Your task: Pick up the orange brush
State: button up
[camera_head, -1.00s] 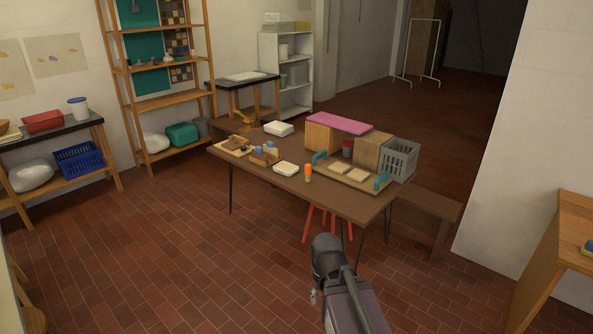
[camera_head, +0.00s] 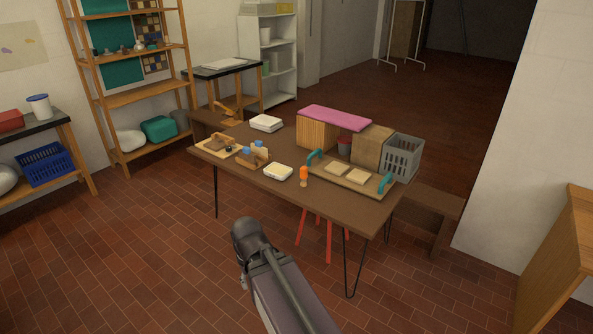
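The orange brush (camera_head: 304,175) stands upright near the front edge of the brown table (camera_head: 262,182), with its orange part on top and a paler part below. It is between a small white dish and the board with teal handles. My arm reaches up from the bottom of the picture, in front of the table and apart from it. Only a small grey piece, perhaps part of my gripper (camera_head: 241,281), shows at the arm's left side. The arm hides the rest, and the fingers cannot be made out.
The white dish (camera_head: 278,172) is left of the brush. The teal-handled board (camera_head: 335,183), grey crate (camera_head: 402,157) and wooden box (camera_head: 372,147) are to its right. A red stool (camera_head: 329,240) stands under the table. Brick floor in front is clear; a wooden unit (camera_head: 556,260) stands right.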

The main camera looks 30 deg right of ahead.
aim_at(304, 169)
jog(key=z, duration=0.35)
jog(key=i, duration=1.2)
jog(key=z, duration=0.6)
